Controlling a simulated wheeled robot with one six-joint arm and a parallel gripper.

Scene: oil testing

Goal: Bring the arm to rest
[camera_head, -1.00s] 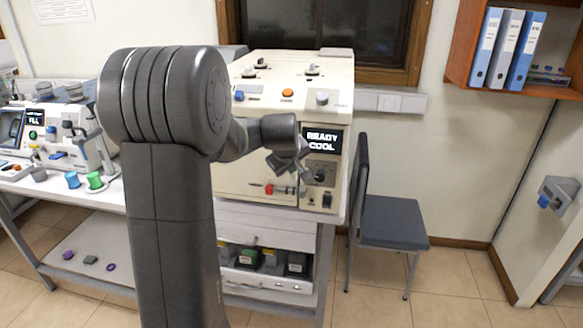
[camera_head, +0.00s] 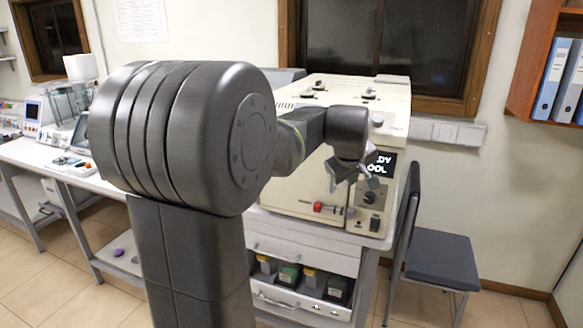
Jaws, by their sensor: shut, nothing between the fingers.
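My gripper (camera_head: 350,185) is in front of the right side of the cream testing machine's front panel, just left of and below its display. Its fingers are small in view and shut, with nothing held. My arm rises in the middle of the view and reaches right toward the machine, hiding much of its left part. The cream machine (camera_head: 290,196) stands on the bench. Its dark display (camera_head: 380,164) is partly covered by my gripper, and only the ends of its words show. I cannot tell whether the gripper touches the panel.
A dark chair (camera_head: 440,258) stands right of the bench, with open floor (camera_head: 505,308) around it. Under the machine is a drawer unit (camera_head: 300,255) with several containers. A white bench (camera_head: 38,152) with instruments runs along the left. A shelf with binders (camera_head: 551,78) hangs at upper right.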

